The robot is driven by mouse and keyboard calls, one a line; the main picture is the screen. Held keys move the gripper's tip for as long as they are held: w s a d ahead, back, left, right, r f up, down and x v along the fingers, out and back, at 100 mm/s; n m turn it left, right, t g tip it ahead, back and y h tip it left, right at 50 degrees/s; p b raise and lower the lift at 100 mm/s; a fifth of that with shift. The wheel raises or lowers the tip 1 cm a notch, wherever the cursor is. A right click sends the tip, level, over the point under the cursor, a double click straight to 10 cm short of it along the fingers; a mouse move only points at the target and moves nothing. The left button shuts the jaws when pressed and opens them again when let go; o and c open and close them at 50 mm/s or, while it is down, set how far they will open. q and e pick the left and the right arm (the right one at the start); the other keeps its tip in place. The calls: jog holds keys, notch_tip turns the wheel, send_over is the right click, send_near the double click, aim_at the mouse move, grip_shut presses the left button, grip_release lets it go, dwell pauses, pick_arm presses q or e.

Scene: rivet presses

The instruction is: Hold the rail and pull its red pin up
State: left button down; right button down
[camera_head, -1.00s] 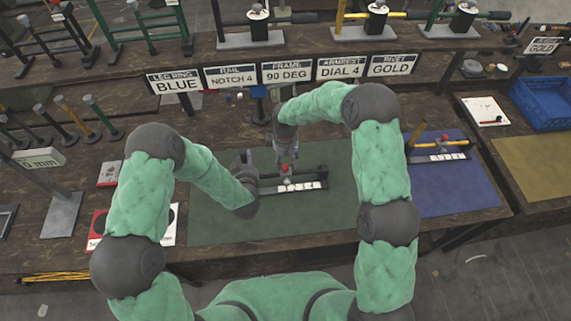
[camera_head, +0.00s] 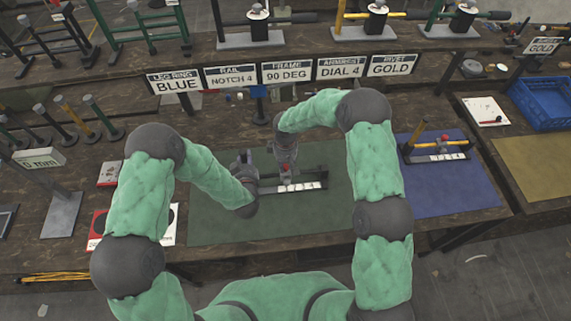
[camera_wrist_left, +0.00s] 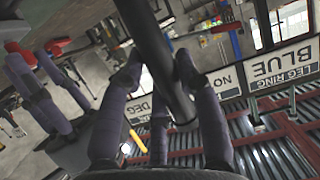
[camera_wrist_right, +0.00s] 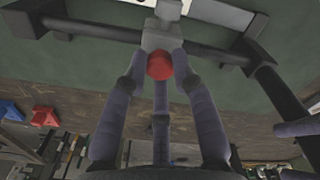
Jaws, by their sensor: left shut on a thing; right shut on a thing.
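The dark rail (camera_head: 308,178) lies on the green mat, with a white marked strip along its front. In the right wrist view the rail (camera_wrist_right: 100,30) carries a grey block with the round red pin (camera_wrist_right: 159,65) on it. My right gripper (camera_wrist_right: 158,82) has its fingers around the red pin; in the head view this gripper (camera_head: 286,164) is over the rail's middle and mostly hides the pin. My left gripper (camera_head: 250,172) is at the rail's left end. In the left wrist view it is shut on a dark bar of the rail (camera_wrist_left: 160,60).
A similar unit with a yellow bar (camera_head: 436,147) stands on the blue mat (camera_head: 450,190) at right. Signs (camera_head: 285,73) stand behind the green mat (camera_head: 220,225). A blue crate (camera_head: 540,103) is at the far right. The front of the green mat is clear.

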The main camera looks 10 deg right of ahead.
aim_at(286, 166)
jog(key=shift+r, duration=1.05)
jog(key=c, duration=1)
grip_release()
notch_tip(286, 166, up, 12)
jog(key=shift+f, duration=0.1)
